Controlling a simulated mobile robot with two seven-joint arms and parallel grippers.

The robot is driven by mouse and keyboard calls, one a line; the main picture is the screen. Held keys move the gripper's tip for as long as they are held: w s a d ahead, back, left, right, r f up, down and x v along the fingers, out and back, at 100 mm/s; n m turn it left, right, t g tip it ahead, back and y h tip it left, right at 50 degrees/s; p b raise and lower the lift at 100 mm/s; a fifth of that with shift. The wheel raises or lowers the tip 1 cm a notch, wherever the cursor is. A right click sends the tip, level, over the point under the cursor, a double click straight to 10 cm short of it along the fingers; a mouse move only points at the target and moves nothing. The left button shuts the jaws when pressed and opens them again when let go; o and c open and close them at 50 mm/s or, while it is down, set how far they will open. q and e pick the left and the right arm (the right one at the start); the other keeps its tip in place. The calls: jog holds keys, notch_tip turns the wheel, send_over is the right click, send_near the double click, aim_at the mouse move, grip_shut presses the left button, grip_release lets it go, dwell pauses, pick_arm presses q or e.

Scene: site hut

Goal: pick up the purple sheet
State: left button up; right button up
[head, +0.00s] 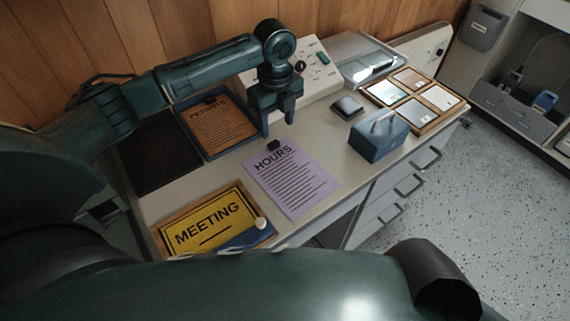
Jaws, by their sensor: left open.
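The purple sheet (291,181), headed HOURS, lies flat on the light desk top, near its front edge. A small black clip or knob (273,145) sits at its top edge. My left gripper (277,121) is open and points down, above and just behind the top edge of the sheet. Nothing shows between its fingers. My right gripper is not in view; a large dark green part of my body fills the bottom of the view.
A yellow MEETING sign (212,222) lies front left of the sheet. A clipboard with an orange PERMITS sheet (217,125) lies behind left. A blue box (378,136) stands to the right, near a tray of tiles (425,121). A white control panel (318,74) stands behind.

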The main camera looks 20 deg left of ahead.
aim_at(274, 143)
pick_arm(q)
jog(key=f, duration=0.4)
jog(key=a+f, duration=0.1)
jog(key=f, duration=0.1)
jog(key=shift+f, duration=0.35)
jog(key=c, duration=1.1)
jog(key=shift+r, duration=0.1)
